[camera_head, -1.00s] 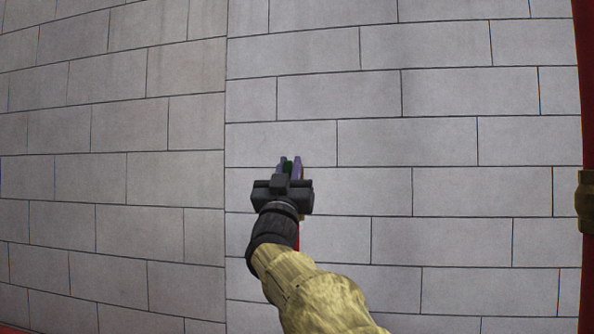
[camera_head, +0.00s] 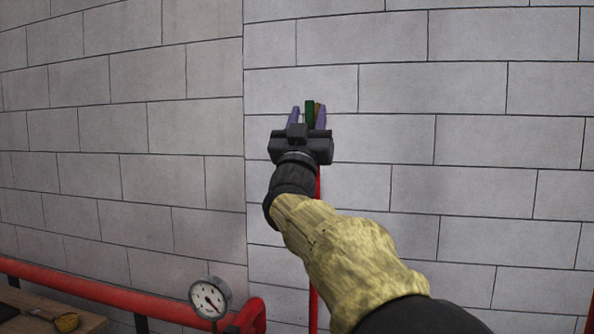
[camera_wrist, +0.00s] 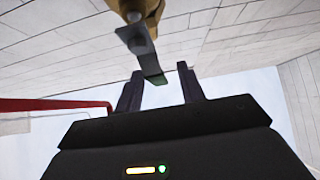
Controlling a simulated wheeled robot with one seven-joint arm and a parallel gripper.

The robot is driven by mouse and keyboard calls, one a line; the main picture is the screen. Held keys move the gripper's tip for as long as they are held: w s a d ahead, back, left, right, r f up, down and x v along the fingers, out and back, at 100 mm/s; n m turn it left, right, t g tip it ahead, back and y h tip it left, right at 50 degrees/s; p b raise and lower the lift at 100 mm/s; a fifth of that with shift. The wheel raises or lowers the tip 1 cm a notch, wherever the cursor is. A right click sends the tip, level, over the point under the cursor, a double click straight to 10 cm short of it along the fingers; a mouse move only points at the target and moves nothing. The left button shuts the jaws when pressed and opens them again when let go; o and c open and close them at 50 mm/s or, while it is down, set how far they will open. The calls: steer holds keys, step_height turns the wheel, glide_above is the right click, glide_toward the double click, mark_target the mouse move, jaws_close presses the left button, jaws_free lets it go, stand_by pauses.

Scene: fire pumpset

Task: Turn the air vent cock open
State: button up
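The air vent cock is a small brass valve body (camera_wrist: 137,12) with a flat grey lever (camera_wrist: 147,55) ending in a green grip, at the top of the wrist view. The green grip (camera_head: 310,113) also shows in the head view, with a bit of brass beside it. My gripper (camera_head: 308,115) is open in front of the wall. Its two dark fingers in the wrist view (camera_wrist: 160,88) stand apart, with the green tip between their ends. Gaps show on both sides of the tip there. The gripper body hides the lower part of the cock in the head view.
A thin red vertical pipe (camera_head: 314,280) runs below my gripper along the block wall (camera_head: 450,200). At lower left are a thick red pipe (camera_head: 100,290), a round pressure gauge (camera_head: 210,298) and a wooden surface (camera_head: 40,315). The wall to the right is clear.

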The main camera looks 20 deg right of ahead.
steer(key=b+v, duration=0.6)
steer(key=v, duration=0.8)
steer(key=shift+s+a+f, duration=0.2)
steer(key=w+a+f+n+g+y+p, duration=0.1)
steer(key=w+a+f+n+g+y, duration=0.15)
steer(key=f+y, duration=0.45)
steer(key=w+a+f+n+g+y+p, duration=0.1)
steer(key=w+f+n+g+y, duration=0.15)
steer(key=f, duration=0.85)
steer(key=w+a+f+n+g+y+p, duration=0.1)
steer(key=w+a+f+n+y, duration=0.15)
steer(key=f+y, duration=0.45)
steer(key=s+f+g+p, duration=0.1)
steer(key=s+f+g, duration=0.5)
steer(key=s+f, duration=0.4)
steer(key=s+d+f+g+h+p, duration=0.1)
steer(key=s+f+g, duration=0.6)
steer(key=f, duration=0.8)
steer(key=s+p, duration=0.1)
steer(key=s, duration=0.2)
steer(key=shift+s+f+m+g, duration=0.3)
steer(key=shift+s+f+m, duration=0.05)
steer(key=shift+s+f, duration=0.05)
